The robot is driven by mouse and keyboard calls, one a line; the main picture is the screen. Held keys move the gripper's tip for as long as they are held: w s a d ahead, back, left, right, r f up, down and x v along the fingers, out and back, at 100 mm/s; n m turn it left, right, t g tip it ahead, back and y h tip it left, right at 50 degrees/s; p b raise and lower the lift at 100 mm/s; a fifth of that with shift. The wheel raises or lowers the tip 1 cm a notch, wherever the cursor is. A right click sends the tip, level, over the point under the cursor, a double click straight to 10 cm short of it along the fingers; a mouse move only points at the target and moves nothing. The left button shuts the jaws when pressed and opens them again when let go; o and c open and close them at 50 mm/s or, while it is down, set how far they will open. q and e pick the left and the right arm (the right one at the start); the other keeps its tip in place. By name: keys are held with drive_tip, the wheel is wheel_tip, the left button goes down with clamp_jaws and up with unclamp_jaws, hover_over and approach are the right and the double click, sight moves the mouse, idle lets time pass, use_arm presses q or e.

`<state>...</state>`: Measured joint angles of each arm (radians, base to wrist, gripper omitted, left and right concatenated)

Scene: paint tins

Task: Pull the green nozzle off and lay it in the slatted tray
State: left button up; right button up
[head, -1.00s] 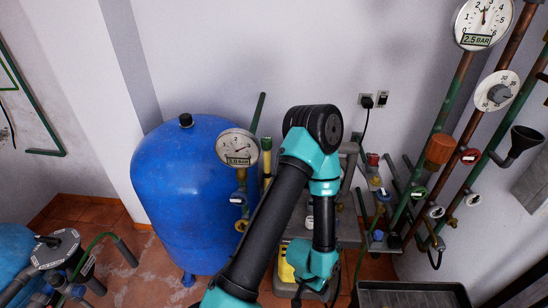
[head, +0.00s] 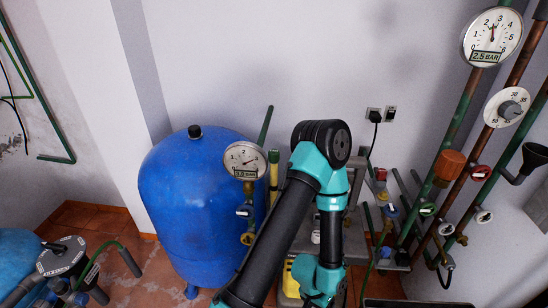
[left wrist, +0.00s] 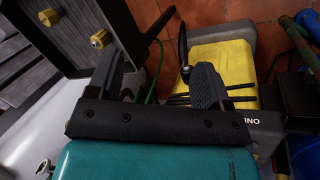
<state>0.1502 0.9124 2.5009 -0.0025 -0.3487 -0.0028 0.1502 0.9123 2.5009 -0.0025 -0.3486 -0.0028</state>
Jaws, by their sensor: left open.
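My left arm (head: 322,225) rises from the bottom of the head view and bends down again; its gripper lies beyond the lower edge there. In the left wrist view my left gripper (left wrist: 158,78) is open, with its two dark fingers apart and nothing seen between them but background. I cannot pick out a green nozzle for certain in either view. A dark frame with grey slats (left wrist: 18,92) shows at the left of the left wrist view; I cannot tell whether it is the slatted tray. My right gripper is not in view.
A yellow case (left wrist: 228,62) lies beyond the fingers, and a thin green hose (left wrist: 154,80) runs near them. A blue tank (head: 185,215) stands left of my arm. Pipes, valves and gauges (head: 491,37) crowd the right. Bare tiled floor (head: 125,275) shows at lower left.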

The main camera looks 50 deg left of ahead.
sight(274, 151)
use_arm(q)
drive_tip(key=shift+o, duration=0.3)
drive_tip(key=w+a+r+m, duration=0.2)
drive_tip(key=w+a+m, duration=0.2)
drive_tip(key=w, duration=0.7)
drive_tip(key=shift+w+a+r, duration=0.2)
drive_tip(key=shift+w+a, duration=0.2)
drive_tip(key=shift+a, duration=0.05)
drive_tip(key=w+a+r+m+g+y, duration=0.15)
drive_tip(key=w+a+r+m, duration=0.25)
drive_tip(key=w+a+r, duration=0.4)
drive_tip(key=w+a+r+m+t+y, duration=0.1)
drive_tip(key=w+a+r+m+y, duration=0.15)
drive_tip(key=w+a+r, duration=0.65)
drive_tip(key=s+a+r+m+g+y, duration=0.1)
drive_tip(key=s+a+r+y, duration=0.1)
drive_tip(key=a+r, duration=0.8)
drive_tip(key=s+a+r+m+g+y, duration=0.1)
drive_tip(key=s+a+r+m, duration=0.1)
drive_tip(key=a+r, duration=0.7)
wheel_tip(274, 151, up, 4)
drive_tip(key=shift+s+a+r+g+y, duration=0.1)
drive_tip(key=shift+s+a+g+y, duration=0.3)
drive_tip(key=shift+s, duration=0.2)
drive_tip(key=shift+f, duration=0.2)
drive_tip(key=x, duration=1.7)
drive_tip(key=shift+d+f, duration=0.15)
